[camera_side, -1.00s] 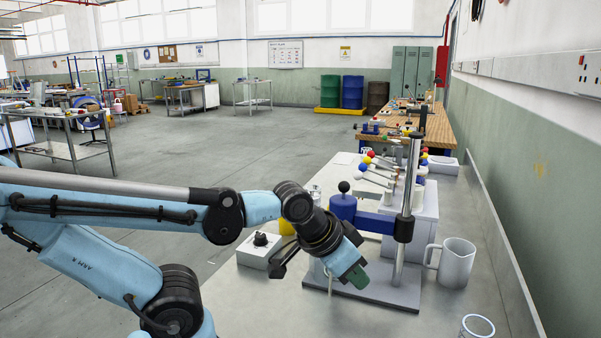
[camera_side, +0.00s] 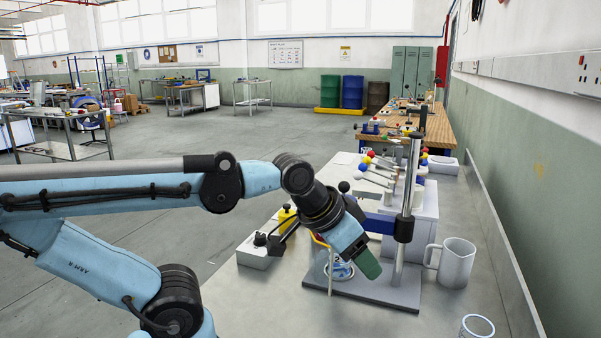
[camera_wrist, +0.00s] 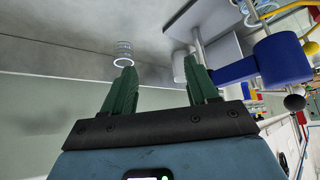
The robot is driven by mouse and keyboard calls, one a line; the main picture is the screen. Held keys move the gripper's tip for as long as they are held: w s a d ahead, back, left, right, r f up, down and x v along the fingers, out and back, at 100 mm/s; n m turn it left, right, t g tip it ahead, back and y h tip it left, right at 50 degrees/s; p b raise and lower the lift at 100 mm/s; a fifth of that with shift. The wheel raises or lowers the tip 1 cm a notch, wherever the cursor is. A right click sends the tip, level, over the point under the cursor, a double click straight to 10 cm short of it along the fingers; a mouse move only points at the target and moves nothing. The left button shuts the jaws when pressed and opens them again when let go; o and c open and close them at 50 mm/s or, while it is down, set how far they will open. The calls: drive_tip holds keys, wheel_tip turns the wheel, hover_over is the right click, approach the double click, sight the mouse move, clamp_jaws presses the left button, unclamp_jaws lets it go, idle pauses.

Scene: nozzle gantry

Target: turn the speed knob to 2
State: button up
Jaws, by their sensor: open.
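A white box (camera_side: 255,256) with a black knob (camera_side: 260,239) on top stands on the bench, left of the gantry stand in the side view. This looks like the speed knob; its markings are too small to read. My gripper (camera_side: 369,265) is to the right of the box, apart from it, pointing down and right over the stand's base plate. In the wrist view my gripper (camera_wrist: 164,78) shows two green fingers spread apart with nothing between them. The knob does not show clearly in the wrist view.
The gantry stand has a grey base plate (camera_side: 395,294), a steel post (camera_side: 409,180) and a blue arm (camera_side: 381,223) close to my gripper. Coloured-knob levers (camera_side: 378,170) are behind.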

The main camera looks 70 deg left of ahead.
wheel_tip(320, 180, up, 5)
drive_tip(key=n+g, duration=0.7)
drive_tip(key=n, duration=1.8)
hover_over(260, 235)
wheel_tip(260, 235, down, 5)
wheel_tip(260, 235, down, 13)
drive_tip(key=shift+r, duration=0.1)
drive_tip(key=c, duration=1)
drive_tip(key=shift+c, duration=0.2)
